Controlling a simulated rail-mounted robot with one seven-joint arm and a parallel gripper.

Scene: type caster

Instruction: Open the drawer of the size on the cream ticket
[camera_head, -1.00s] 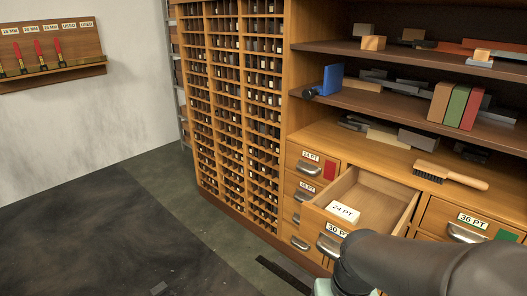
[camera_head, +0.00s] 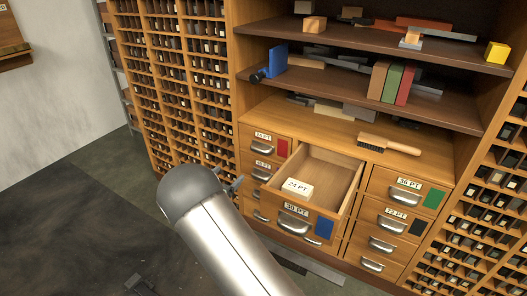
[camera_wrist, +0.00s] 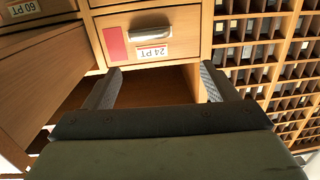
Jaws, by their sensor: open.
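A pale ticket (camera_head: 297,189) reading 24 PT lies inside an open drawer (camera_head: 338,168), whose front seems to read 30 PT beside a blue patch. The shut 24 PT drawer (camera_head: 264,144), with a red patch, is at the top of the left column. It shows upside down in the wrist view (camera_wrist: 178,18), with its metal handle (camera_wrist: 150,33) and label (camera_wrist: 151,52). My gripper (camera_wrist: 159,76) is open and empty, its fingers spread in front of this drawer, apart from the handle. In the head view my arm hides most of the gripper.
The open drawer's wooden side (camera_wrist: 50,75) stands close to my gripper. A brush (camera_head: 388,145) lies on the counter. Shut drawers marked 36 PT (camera_head: 408,187) and 72 PT (camera_head: 395,218) are at right. Type racks (camera_head: 175,80) stand at left.

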